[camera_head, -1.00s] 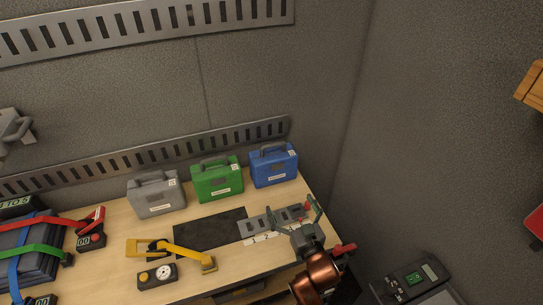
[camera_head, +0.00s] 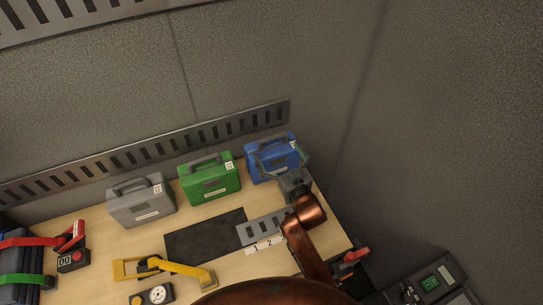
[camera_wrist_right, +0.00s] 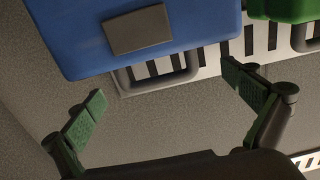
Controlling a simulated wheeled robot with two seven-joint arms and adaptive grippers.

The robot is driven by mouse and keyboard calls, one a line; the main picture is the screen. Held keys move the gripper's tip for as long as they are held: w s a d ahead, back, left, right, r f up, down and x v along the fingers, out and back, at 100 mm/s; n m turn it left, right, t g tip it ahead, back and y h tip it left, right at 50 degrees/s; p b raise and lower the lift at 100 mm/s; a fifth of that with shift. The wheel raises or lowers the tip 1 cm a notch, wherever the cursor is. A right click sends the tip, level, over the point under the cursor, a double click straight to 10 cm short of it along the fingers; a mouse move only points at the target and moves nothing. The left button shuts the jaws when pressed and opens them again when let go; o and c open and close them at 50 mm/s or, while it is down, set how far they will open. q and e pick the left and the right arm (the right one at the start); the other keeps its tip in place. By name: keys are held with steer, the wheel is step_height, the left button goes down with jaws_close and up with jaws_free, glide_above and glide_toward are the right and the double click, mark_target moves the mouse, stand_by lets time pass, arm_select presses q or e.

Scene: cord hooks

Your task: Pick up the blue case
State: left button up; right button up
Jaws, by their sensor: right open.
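The blue case (camera_head: 270,148) stands upright at the right end of the bench, by the back wall. My right gripper (camera_head: 282,160) is open in front of it and hides part of its front. In the right wrist view the blue case (camera_wrist_right: 75,35) appears upside down, its grey handle (camera_wrist_right: 170,83) pointing down. There the open right fingers (camera_wrist_right: 165,86) are spread to either side of the handle, with nothing held between them. Whether a finger touches the case cannot be told. My left gripper is out of view.
A green case (camera_head: 210,182) stands close left of the blue one, then a grey case (camera_head: 140,203). A dark mat (camera_head: 205,236), a numbered slotted plate (camera_head: 262,230) and a yellow clamp (camera_head: 165,268) lie in front. A slotted rail (camera_head: 130,162) runs behind the cases.

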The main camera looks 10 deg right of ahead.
mark_target(274, 148)
steer(key=w, duration=0.4)
steer(key=shift+b, duration=0.35)
steer(key=shift+w+a, duration=0.15)
steer(key=shift+w, duration=0.35)
steer(key=c, duration=2)
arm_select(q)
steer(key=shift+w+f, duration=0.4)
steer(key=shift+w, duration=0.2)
arm_select(e)
steer(key=shift+r, duration=0.15)
steer(key=shift+c, duration=0.4)
